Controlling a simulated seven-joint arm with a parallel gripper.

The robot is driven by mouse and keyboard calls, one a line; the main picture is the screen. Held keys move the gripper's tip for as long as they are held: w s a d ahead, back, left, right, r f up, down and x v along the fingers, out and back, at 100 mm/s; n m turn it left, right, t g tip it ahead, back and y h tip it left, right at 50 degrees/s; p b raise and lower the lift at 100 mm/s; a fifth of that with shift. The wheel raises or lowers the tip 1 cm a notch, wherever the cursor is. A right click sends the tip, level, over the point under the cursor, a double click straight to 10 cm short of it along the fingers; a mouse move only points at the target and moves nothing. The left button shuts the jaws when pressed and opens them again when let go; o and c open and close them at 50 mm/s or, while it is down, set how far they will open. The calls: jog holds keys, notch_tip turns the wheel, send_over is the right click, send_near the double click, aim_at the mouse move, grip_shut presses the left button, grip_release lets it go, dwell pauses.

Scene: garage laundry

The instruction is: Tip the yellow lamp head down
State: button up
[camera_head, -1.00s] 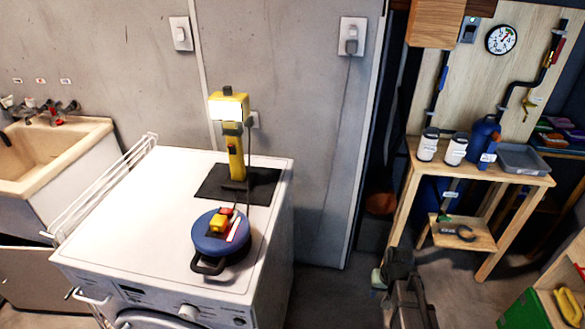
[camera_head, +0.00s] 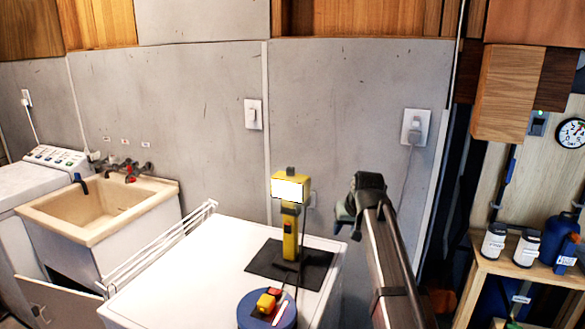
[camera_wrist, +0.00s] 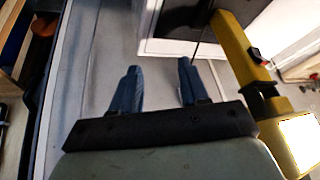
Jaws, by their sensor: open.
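The yellow lamp (camera_head: 290,238) stands upright on a dark mat (camera_head: 262,262) on the white washing machine. Its yellow head (camera_head: 289,187) sits on top of the post, with a bright white panel facing the head camera. My gripper (camera_head: 349,218) is to the right of the lamp, at about head height and apart from it in the picture. In the wrist view, the open, empty fingers (camera_wrist: 159,80) point away from the camera. The lamp post (camera_wrist: 240,52) and bright head (camera_wrist: 296,140) show along the right side there, outside the fingers.
A blue round pot (camera_head: 250,312) with red and yellow items on it stands in front of the lamp. A white rack (camera_head: 165,245) runs along the machine's left edge, beside a sink (camera_head: 95,208). A wooden workbench (camera_head: 520,268) stands at right.

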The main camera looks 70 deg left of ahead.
jog(key=s+a+r+n+y, duration=0.15)
jog(key=a+r, duration=0.25)
jog(key=r, duration=0.5)
jog(key=s+a+r+n+h, duration=0.1)
jog(key=s+a+r, duration=0.25)
jog(key=r, duration=0.55)
notch_tip(320, 180, up, 11)
jog(key=n+g+h, duration=0.3)
jog(key=n+g, duration=0.1)
jog(key=n, duration=0.6)
send_over(292, 168)
jog(key=w+d, duration=0.4)
jog(key=x, duration=1.4)
jog(key=shift+s+a, duration=0.1)
jog(key=shift+a, duration=0.15)
jog(key=shift+c, duration=0.3)
jog(key=shift+r, duration=0.1)
grip_shut()
